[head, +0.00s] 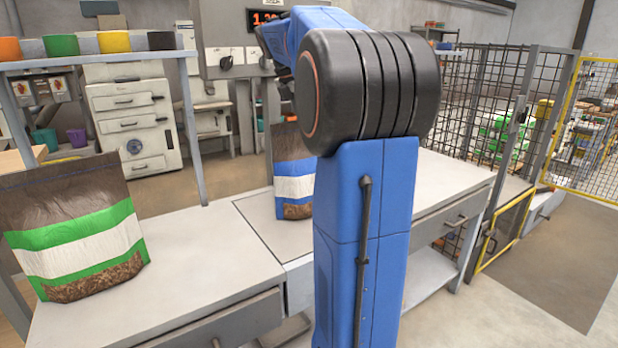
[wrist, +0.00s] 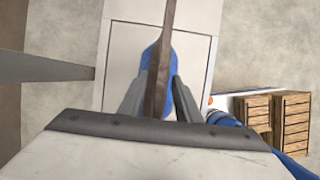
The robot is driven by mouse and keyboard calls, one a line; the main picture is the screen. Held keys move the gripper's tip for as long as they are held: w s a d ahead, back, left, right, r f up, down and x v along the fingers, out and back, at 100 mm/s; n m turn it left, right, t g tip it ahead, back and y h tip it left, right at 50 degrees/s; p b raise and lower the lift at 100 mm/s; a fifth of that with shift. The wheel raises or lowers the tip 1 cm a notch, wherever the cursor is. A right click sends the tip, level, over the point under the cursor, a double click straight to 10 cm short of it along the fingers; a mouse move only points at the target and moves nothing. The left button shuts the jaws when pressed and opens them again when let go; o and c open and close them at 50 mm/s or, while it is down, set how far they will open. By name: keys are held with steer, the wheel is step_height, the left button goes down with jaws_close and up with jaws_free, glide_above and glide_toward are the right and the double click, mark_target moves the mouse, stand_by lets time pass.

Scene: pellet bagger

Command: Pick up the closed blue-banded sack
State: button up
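The blue-banded sack (head: 292,182) stands upright on the workbench, partly hidden behind my blue arm in the head view. It is brown on top with blue and white bands. In the wrist view its top edge (wrist: 162,60) is a thin brown strip, pressed flat, with blue bulging out on both sides. My gripper (wrist: 162,80) is above the sack with one finger on each side of this strip. Blue shows between the strip and the right finger, so the fingers look open around it. My arm hides the gripper in the head view.
A green-banded sack (head: 80,235) stands on the left of the workbench (head: 195,255). A rail with several coloured cups (head: 60,45) runs above it on posts. Wire mesh fencing (head: 475,110) stands at the right. Wooden crates (wrist: 292,118) show on the right in the wrist view.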

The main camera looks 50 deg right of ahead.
jaws_close()
stand_by(1.5)
